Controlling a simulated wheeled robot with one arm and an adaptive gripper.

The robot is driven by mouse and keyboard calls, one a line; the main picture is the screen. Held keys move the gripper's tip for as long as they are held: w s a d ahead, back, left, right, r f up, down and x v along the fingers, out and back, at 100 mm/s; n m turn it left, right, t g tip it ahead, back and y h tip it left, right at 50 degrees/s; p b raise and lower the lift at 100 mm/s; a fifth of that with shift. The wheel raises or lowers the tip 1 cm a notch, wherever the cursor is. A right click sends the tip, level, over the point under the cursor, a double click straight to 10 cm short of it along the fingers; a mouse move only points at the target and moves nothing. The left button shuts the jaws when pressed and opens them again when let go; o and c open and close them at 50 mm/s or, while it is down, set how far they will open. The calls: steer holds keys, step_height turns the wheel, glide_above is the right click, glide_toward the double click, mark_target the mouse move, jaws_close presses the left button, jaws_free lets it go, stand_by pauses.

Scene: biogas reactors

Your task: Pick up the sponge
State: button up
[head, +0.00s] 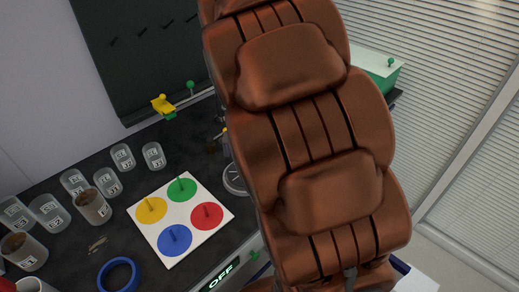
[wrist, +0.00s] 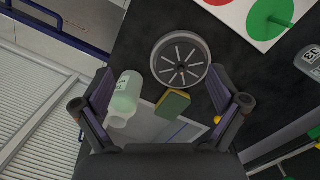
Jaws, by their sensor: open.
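The sponge (wrist: 173,104) shows in the wrist view as a small block with a dark green top and a yellow side. It sits on or beside the dark worktop edge, just below a round slotted metal dish (wrist: 181,61). My gripper (wrist: 160,74) is open, with one finger to the left and one to the right of the sponge in the picture. Nothing is held between them, and I cannot tell the height gap to the sponge.
A pale green bottle (wrist: 124,97) stands close to the left finger. A white board with coloured discs (head: 218,218), several clear labelled cups (head: 122,157) and a blue ring (head: 118,274) lie on the dark worktop (head: 140,215). A blue rail (wrist: 60,25) is at upper left.

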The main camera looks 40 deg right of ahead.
steer(key=w+d+f+m, duration=0.2)
steer(key=w+d, duration=0.2)
steer(key=w+d+f+m, duration=0.2)
steer(key=w+d+f, duration=0.1)
steer(key=w+d, duration=0.1)
steer(key=w+d+f+m+y, duration=0.1)
steer(key=w+d+f+m, duration=0.1)
steer(key=w+d, duration=0.3)
steer(key=shift+d+f+t, duration=0.3)
steer(key=shift+d+f, duration=0.05)
steer(key=shift+d, duration=0.4)
steer(key=shift+w+f, duration=0.1)
steer(key=shift+f, duration=0.35)
steer(key=shift+w+a+f+p, duration=0.2)
steer(key=shift+f+p, duration=0.45)
steer(key=shift+f, duration=1.15)
steer(key=shift+w+a+f+p, duration=0.15)
steer(key=shift+f+p, duration=0.45)
steer(key=shift+f, duration=1.15)
steer(key=shift+s, duration=0.1)
steer(key=c, duration=0.9)
steer(key=shift+o, duration=0.2)
steer(key=shift+r, duration=0.15)
step_height(320, 180, up, 10)
steer(key=b, duration=0.2)
steer(key=shift+b, duration=0.4)
